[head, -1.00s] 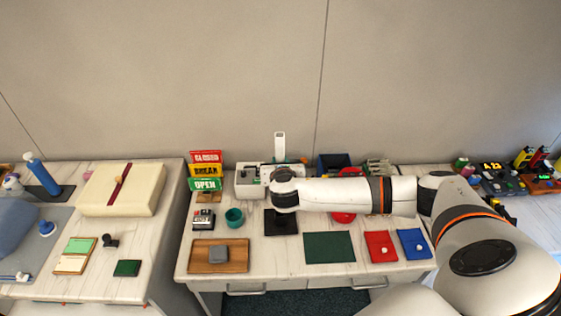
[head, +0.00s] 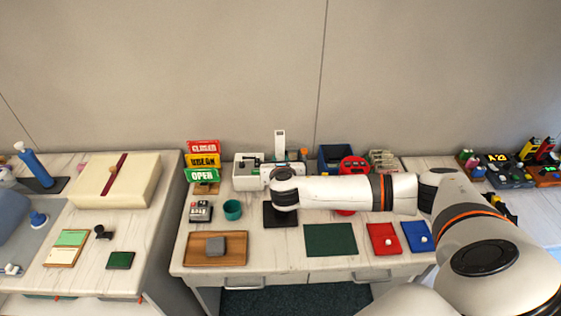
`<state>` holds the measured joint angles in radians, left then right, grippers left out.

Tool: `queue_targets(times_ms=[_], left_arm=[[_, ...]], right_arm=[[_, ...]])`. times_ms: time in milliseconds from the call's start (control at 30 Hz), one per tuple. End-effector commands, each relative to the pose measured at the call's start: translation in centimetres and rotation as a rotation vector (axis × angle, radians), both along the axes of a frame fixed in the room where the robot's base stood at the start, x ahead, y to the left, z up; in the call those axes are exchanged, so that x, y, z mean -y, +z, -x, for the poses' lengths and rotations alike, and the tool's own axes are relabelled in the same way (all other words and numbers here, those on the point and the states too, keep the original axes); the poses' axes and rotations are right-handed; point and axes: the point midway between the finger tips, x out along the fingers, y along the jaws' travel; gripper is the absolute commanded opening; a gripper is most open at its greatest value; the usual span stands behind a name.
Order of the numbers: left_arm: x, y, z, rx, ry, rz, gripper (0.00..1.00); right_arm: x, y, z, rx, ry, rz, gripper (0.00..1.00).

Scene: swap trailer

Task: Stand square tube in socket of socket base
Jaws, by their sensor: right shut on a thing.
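My right gripper (head: 281,160) is mostly hidden beyond its own wrist, over the back middle of the table. A pale upright piece, which looks like the square tube (head: 280,144), rises there and stands upright in the grip. Its lower end is hidden by the hand. I cannot clearly make out the socket base. A flat black square plate (head: 279,217) lies below the wrist, partly covered by it, and I cannot tell whether it has a socket. My left gripper is not in view.
A white device (head: 243,178) and the sign stack (head: 202,161) stand left of the hand. A dark blue bin (head: 334,153) and a red object (head: 353,165) are to its right. A teal cup (head: 232,210), wooden tray (head: 196,250) and green mat (head: 330,239) lie in front.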

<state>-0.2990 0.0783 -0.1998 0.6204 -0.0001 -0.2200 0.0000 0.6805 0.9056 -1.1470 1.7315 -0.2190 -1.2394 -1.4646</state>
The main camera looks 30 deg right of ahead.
Motion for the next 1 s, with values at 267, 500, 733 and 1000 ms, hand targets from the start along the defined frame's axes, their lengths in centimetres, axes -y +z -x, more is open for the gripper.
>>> queue_targets(times_ms=[267, 500, 733, 1000], left_arm=[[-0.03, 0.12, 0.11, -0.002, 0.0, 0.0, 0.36], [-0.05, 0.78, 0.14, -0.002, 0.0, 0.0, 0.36], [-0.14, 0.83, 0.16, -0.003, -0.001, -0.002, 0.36], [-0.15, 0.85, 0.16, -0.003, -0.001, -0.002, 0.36]], right_arm=[[-0.02, 0.09, -0.01, 0.0, 0.0, -0.001, 0.0], [-0.11, 0.2, 0.08, 0.0, 0.0, -0.001, 0.0], [-0.12, 0.07, 0.1, 0.0, 0.0, -0.001, 0.0], [-0.11, 0.04, 0.11, 0.0, 0.0, -0.001, 0.0]])
